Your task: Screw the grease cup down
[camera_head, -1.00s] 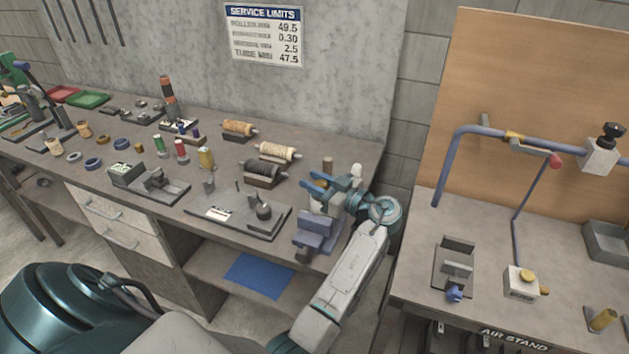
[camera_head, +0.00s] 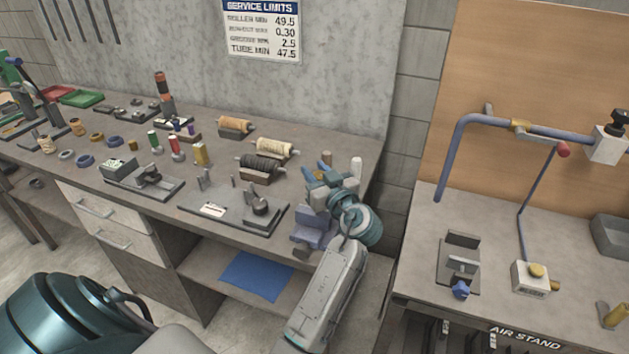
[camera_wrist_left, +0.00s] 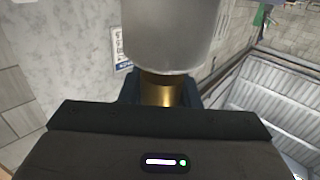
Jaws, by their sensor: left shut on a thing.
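My left gripper (camera_head: 318,176) is at the right end of the workbench, above a blue-grey vise-like block (camera_head: 312,230). In the left wrist view a pale grey cylinder (camera_wrist_left: 172,40) with a brass part (camera_wrist_left: 162,92) stands close in front of the camera. The gripper's dark fingers are shut around the brass part, which I take for the grease cup. My right gripper is not in view.
The air stand (camera_head: 415,270) is across a gap to the right.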

